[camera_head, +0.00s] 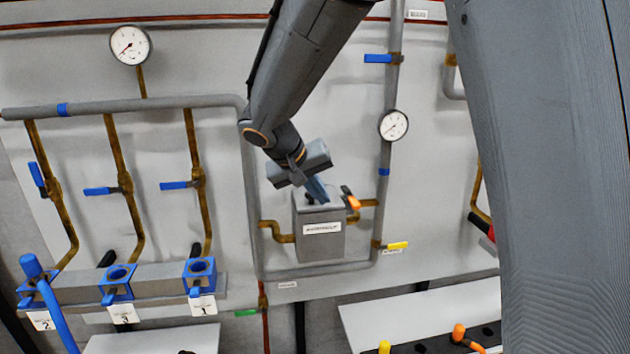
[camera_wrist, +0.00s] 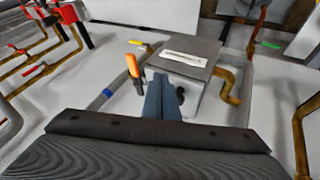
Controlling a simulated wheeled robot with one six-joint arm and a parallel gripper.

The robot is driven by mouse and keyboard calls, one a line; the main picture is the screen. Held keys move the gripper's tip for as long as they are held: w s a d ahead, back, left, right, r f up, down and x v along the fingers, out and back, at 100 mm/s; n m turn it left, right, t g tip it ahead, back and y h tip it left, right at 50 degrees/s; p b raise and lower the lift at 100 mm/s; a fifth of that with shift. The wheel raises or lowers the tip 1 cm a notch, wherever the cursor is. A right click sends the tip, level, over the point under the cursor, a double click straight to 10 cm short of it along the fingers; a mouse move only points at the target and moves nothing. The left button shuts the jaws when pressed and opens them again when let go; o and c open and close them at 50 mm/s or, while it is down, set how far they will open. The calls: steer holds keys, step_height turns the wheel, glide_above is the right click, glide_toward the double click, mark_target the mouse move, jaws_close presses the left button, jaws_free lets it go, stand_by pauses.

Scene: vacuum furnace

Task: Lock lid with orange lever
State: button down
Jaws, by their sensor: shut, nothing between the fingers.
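The grey box-shaped furnace (camera_head: 320,238) with a label on its front is fixed to the wall panel at the centre of the head view. Its lid (camera_head: 312,203) is on top, partly hidden by my gripper. The orange lever (camera_head: 353,202) sticks out at the lid's right side. In the wrist view the orange lever (camera_wrist: 132,66) stands just left of my fingers, beside the grey box (camera_wrist: 188,70). My gripper (camera_head: 322,194) is shut and empty, its fingertips close to the lid near the lever. Whether the fingers touch the lever or lid, I cannot tell.
Brown pipes join the box on both sides, with a grey pipe (camera_head: 250,190) around it. A yellow-handled valve (camera_head: 397,245) is lower right. A gauge (camera_head: 393,125) is upper right. Blue-handled valves and blue holders (camera_head: 118,282) are at left. White surfaces lie below.

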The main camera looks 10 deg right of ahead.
mark_target(350, 196)
steer(key=x, duration=0.3)
steer(key=shift+d+f+p, duration=0.15)
steer(key=shift+d+p, duration=0.05)
steer(key=shift+p, duration=0.2)
steer(key=d+p, duration=0.1)
steer(key=d, duration=0.1)
steer(key=shift+d, duration=0.3)
steer(key=shift+d+p, duration=0.4)
steer(key=shift+d, duration=0.15)
